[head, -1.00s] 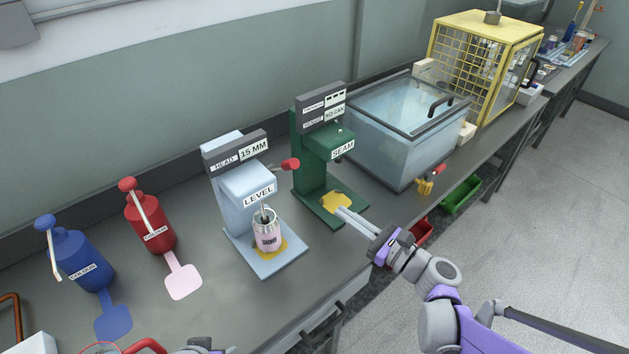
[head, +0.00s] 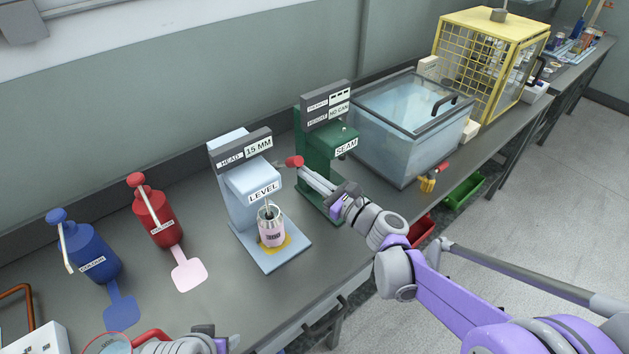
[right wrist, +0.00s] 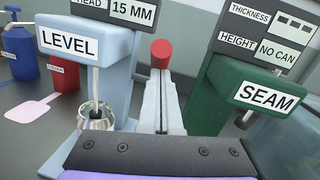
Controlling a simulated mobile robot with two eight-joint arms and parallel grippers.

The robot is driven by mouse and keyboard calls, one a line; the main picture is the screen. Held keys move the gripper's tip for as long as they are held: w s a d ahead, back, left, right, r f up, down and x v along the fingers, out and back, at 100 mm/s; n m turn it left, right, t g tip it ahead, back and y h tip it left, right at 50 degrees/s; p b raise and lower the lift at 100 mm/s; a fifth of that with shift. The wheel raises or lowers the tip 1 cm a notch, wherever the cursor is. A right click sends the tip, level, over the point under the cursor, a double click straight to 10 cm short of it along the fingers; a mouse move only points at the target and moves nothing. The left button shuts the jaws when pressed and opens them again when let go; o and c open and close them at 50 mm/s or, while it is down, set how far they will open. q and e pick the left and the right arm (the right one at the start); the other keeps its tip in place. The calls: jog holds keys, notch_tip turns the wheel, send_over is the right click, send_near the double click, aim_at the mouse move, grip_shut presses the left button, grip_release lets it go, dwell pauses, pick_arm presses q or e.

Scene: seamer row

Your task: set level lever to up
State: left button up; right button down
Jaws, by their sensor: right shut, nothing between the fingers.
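The level machine (head: 250,190) is pale blue and carries a "LEVEL" label and a "HEAD 15 MM" display. Its lever has a red knob (head: 294,162) that sticks out to the right; the knob also shows in the right wrist view (right wrist: 161,52). A pink can (head: 271,231) stands upright under its head. My right gripper (head: 305,172) is shut and empty, its fingertips at the red knob, touching it or very close. In the right wrist view the fingers point straight at the knob.
The green seam machine (head: 310,140) stands just right of the lever, close to my right gripper. A glass-lidded tank (head: 400,130) and yellow cage (head: 485,55) stand beyond. Red (head: 154,215) and blue (head: 88,250) dispensers stand left. The bench front (head: 300,290) is clear.

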pick_arm(q)
jog(key=shift+r, duration=0.15)
pick_arm(e)
jog(key=shift+r, duration=0.15)
pick_arm(q)
jog(key=shift+w+r+p, duration=0.15)
jog(key=shift+r+p, duration=0.35)
jog(key=shift+p, duration=0.1)
pick_arm(e)
jog(key=r+g+h+p, duration=0.1)
jog(key=w+a+r+p, duration=0.1)
jog(key=r, duration=0.1)
jog(key=w+r+g+h+p, duration=0.1)
jog(key=shift+a+r+g+h, duration=0.25)
jog(key=shift+a+g+h, duration=0.05)
pick_arm(q)
jog(key=w+a+r+p, duration=0.1)
jog(key=w+r+p, duration=0.2)
jog(key=r, duration=0.5)
jog(key=shift+w+t, duration=0.4)
jog(key=shift+w, duration=0.1)
pick_arm(e)
jog(key=w+a+r+m+g+h, duration=0.1)
jog(key=w+a+r+g+h, duration=0.3)
jog(key=w, duration=0.4)
jog(key=shift+a+g+h, duration=0.3)
jog(key=shift+a+g, duration=0.5)
jog(key=shift+a, duration=0.05)
jog(key=shift+r, duration=0.15)
jog(key=shift+d, duration=0.1)
